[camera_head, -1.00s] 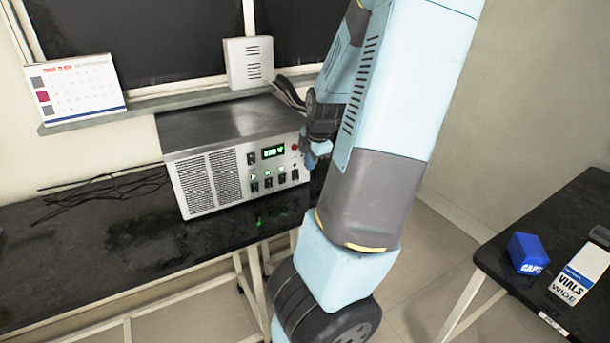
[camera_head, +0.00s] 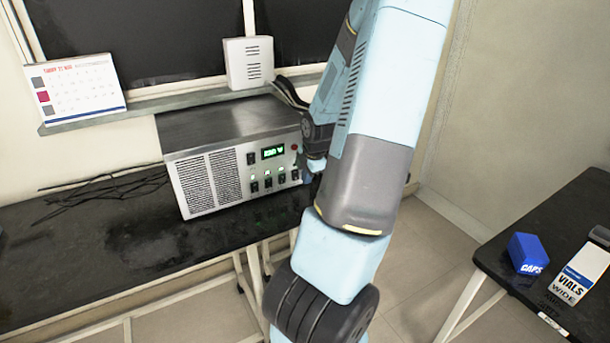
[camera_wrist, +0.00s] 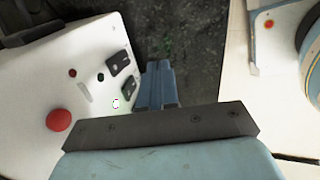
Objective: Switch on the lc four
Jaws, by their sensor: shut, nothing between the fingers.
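A grey metal instrument box (camera_head: 235,150) stands on the black bench, with a lit green display (camera_head: 273,152), a red button (camera_head: 294,147) and a row of black rocker switches (camera_head: 268,182) with small lights above. No readable label shows which one is lc four. My gripper (camera_head: 309,170) is at the right end of the panel, partly hidden by my arm. In the wrist view its blue fingers (camera_wrist: 160,85) are shut and empty beside two black switches (camera_wrist: 122,63). The red button (camera_wrist: 59,120) and a glowing light (camera_wrist: 116,103) also show there. Contact cannot be told.
Black cables (camera_head: 105,190) lie on the bench left of the box. A calendar (camera_head: 75,90) and a white vented box (camera_head: 249,63) stand on the ledge behind. A second table (camera_head: 505,262) at the right holds a blue caps box (camera_head: 527,253) and a vials box (camera_head: 580,275).

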